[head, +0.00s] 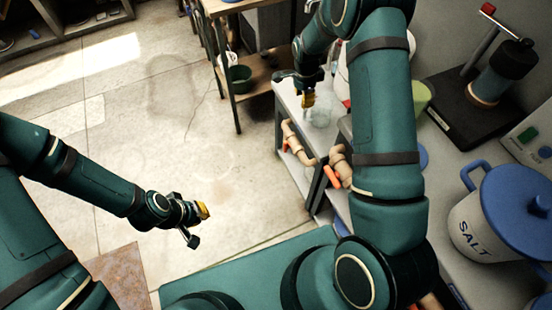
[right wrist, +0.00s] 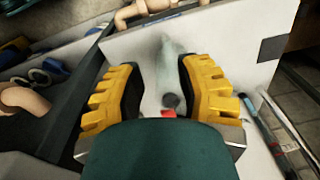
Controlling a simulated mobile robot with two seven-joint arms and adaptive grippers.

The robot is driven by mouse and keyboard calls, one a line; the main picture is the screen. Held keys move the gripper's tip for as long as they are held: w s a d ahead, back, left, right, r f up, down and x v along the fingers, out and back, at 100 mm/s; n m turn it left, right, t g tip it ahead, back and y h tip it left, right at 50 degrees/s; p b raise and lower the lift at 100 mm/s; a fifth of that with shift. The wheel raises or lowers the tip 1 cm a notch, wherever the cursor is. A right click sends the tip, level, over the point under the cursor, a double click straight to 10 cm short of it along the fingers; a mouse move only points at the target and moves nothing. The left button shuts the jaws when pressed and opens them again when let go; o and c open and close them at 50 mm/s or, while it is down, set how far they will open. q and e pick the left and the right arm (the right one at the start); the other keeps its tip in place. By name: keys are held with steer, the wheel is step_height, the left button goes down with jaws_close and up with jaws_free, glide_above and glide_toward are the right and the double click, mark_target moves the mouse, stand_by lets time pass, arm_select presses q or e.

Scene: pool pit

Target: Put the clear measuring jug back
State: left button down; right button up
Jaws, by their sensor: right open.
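The clear measuring jug (head: 321,117) stands on a pale shelf top in the middle of the head view. It is faint and see-through. My right gripper (head: 308,98) is beside it in that view, pointing down. In the right wrist view my right gripper (right wrist: 160,88) is open, with yellow-backed fingers apart. A pale see-through shape, apparently the jug (right wrist: 173,65), shows between them; I cannot tell whether either finger touches it. My left gripper (head: 201,212) hangs over the bare floor, away from the jug; its finger opening is too small to read.
Beige pipe fittings (head: 297,142) lie on the shelf below. A blue-lidded salt pot (head: 500,212), a green cup (head: 420,97) and a dark-based device (head: 480,110) stand on the right counter. A wooden table (head: 252,78) is behind. The left floor is clear.

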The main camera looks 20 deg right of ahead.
steer(key=s+a+f+n+y, duration=0.1)
steer(key=s+a+f+n, duration=0.35)
steer(key=s+a, duration=0.2)
steer(key=s+a+f+n+y, duration=0.2)
steer(key=s+a+f+n, duration=0.1)
steer(key=s+a+n, duration=0.3)
steer(key=s+a+r+n+t+y, duration=0.1)
steer(key=s+a+n, duration=0.5)
steer(key=s+a, duration=0.3)
steer(key=s, duration=0.3)
steer(key=shift+n, duration=0.25)
